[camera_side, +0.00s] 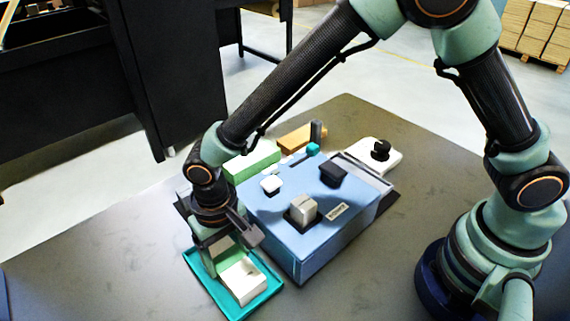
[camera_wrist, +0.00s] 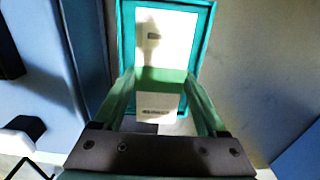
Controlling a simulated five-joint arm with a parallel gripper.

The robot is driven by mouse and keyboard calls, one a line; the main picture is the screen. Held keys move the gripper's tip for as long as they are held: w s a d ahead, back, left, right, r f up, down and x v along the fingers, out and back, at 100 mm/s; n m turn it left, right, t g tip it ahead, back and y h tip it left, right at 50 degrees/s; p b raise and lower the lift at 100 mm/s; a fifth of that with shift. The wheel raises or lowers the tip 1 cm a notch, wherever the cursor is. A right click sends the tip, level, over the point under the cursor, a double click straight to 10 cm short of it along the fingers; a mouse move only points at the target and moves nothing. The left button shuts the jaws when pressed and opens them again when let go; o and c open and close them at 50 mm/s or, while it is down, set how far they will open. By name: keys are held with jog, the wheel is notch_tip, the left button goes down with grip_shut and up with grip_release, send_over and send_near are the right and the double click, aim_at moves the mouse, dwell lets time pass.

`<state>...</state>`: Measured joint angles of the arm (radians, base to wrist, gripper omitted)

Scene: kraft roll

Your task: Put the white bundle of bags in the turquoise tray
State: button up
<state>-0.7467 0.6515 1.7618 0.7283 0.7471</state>
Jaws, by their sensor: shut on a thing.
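The white bundle of bags (camera_side: 243,282) has a green band across it and small dark print. In the side view it is within the outline of the turquoise tray (camera_side: 271,288), at the table's front. My gripper (camera_side: 226,252) points down over the tray's far left part and is shut on the bundle. In the wrist view my fingers (camera_wrist: 160,95) stand on both sides of the bundle (camera_wrist: 177,30), near its green band, with the tray's rim (camera_wrist: 208,40) around its far end. Whether the bundle rests on the tray floor cannot be told.
A blue box-shaped machine (camera_side: 318,225) stands close to the right of the tray, with small items on top. A green block (camera_side: 252,160), an orange-brown block (camera_side: 296,138) and a white piece with a black knob (camera_side: 372,157) lie behind it.

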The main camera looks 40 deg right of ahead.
jog(key=shift+f, duration=0.15)
jog(key=o, duration=1.4)
jog(key=shift+o, duration=0.2)
notch_tip(320, 180, up, 12)
jog(key=w+d+r+t, duration=0.1)
jog(key=w+d+r, duration=0.1)
jog(key=d+r, duration=0.4)
jog(key=s+d+r+t, duration=0.2)
jog(key=d, duration=0.9)
jog(key=s+d+r+t, duration=0.2)
jog(key=s+d, duration=0.1)
jog(key=d, duration=0.9)
jog(key=shift+s+d+t, duration=0.2)
jog(key=shift+d+t, duration=0.05)
jog(key=shift+t, duration=0.05)
